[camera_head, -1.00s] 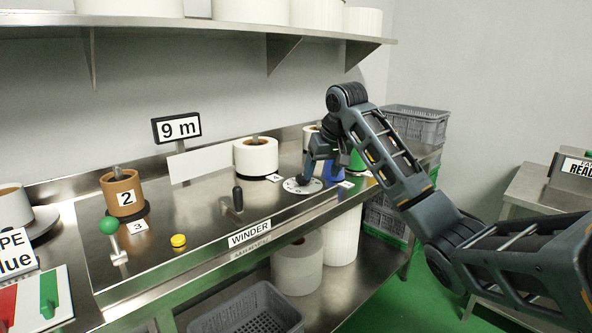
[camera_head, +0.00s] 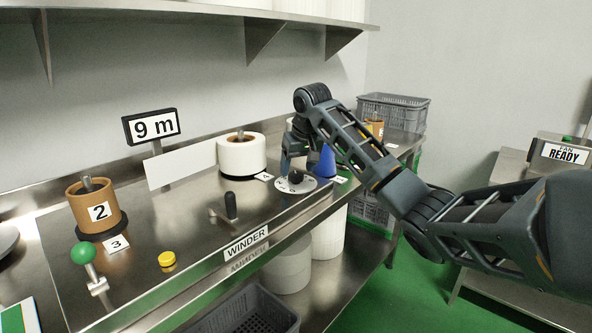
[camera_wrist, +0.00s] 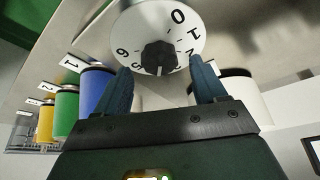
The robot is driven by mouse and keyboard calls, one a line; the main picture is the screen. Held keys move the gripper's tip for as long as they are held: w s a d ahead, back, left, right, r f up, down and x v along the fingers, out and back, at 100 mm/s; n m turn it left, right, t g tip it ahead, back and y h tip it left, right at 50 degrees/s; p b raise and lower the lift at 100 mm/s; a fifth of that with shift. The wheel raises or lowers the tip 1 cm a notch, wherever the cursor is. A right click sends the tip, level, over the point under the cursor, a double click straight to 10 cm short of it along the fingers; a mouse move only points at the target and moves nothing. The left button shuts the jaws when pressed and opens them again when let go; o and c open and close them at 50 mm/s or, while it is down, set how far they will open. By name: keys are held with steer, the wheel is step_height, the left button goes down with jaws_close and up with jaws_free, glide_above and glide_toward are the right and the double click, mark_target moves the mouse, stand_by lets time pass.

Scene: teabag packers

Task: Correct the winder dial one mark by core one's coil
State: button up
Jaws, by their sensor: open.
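The winder dial (camera_head: 308,184) is a white disc with a black knob, set in the steel bench top. In the wrist view the dial (camera_wrist: 187,45) shows digits around its black knob (camera_wrist: 160,57). My gripper (camera_wrist: 161,66) is open, its two blue fingers on either side of the knob, apparently not closed on it. In the head view my gripper (camera_head: 296,168) points down over the dial and partly hides it. A white coil on a brown core (camera_head: 242,155) stands left of the dial. A brown core marked 2 (camera_head: 97,226) stands far left. I see no core marked 1.
A 9 m sign (camera_head: 152,126) stands behind. A black-handled lever (camera_head: 231,206), a green-knobbed lever (camera_head: 84,254) and a yellow button (camera_head: 167,259) are left of the dial. A blue container (camera_head: 326,162) is close to the gripper. Grey crates (camera_head: 394,110) stand at right.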

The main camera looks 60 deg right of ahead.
steer(key=shift+x, duration=0.95)
steer(key=c, duration=1.1)
